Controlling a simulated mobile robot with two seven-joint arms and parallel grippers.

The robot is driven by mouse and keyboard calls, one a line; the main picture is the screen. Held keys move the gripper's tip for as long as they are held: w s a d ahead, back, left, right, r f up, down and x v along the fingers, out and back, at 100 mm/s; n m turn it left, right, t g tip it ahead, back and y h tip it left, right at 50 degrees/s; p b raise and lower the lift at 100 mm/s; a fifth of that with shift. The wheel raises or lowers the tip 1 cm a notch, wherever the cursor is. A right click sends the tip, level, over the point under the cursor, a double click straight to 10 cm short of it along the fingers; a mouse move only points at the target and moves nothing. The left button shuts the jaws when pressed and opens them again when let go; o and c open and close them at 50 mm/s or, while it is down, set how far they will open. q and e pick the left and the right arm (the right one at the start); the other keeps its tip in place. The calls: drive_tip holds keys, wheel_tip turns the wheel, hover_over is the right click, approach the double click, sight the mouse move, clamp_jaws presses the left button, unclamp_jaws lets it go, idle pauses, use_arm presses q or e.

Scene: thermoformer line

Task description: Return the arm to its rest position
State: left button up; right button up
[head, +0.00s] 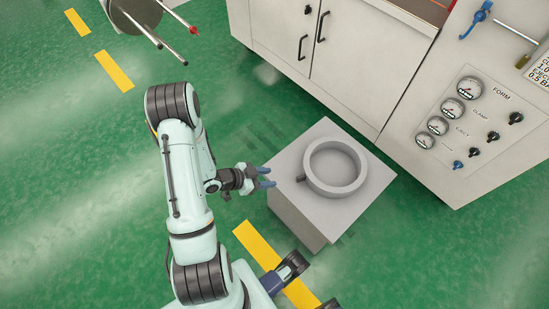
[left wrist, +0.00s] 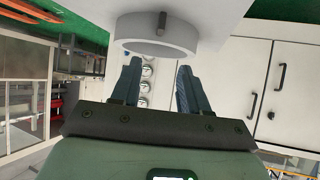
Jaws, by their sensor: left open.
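My left arm (head: 187,190) comes in from the lower left in the head view. Its gripper (head: 268,177) is level with the left side of a grey block, with its fingers pointing toward the block. In the left wrist view the two blue-grey fingers (left wrist: 158,90) are apart with nothing between them. A grey ring (head: 336,167) with a short dark peg on its left side sits on top of the block; it also shows beyond the fingertips in the left wrist view (left wrist: 150,37).
The grey block (head: 295,208) stands on the green floor. Behind it is a white cabinet (head: 345,60) with dark handles. A panel with gauges and knobs (head: 470,120) is at the right. A roll stand (head: 137,15) is at the upper left. Open floor lies left of my arm.

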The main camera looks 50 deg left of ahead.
use_arm(q)
drive_tip(key=d+f+n+g+p, duration=0.1)
drive_tip(key=d+n+g+p, duration=0.35)
drive_tip(key=d+p, duration=0.6)
drive_tip(key=s+d+r+n+g+p, duration=0.2)
drive_tip(key=s+d+g+p, duration=0.3)
drive_tip(key=d, duration=0.8)
drive_tip(key=s+g, duration=0.2)
drive_tip(key=s, duration=0.1)
drive_tip(key=shift+s+d+r+h, duration=0.35)
drive_tip(key=shift+r+h, duration=0.05)
use_arm(e)
wheel_tip(320, 180, up, 15)
drive_tip(key=s+a+g, duration=0.1)
drive_tip(key=s, duration=0.1)
drive_tip(key=shift+s+a+r+g, duration=0.15)
drive_tip(key=shift+g, duration=0.15)
use_arm(q)
drive_tip(key=shift+n, duration=0.25)
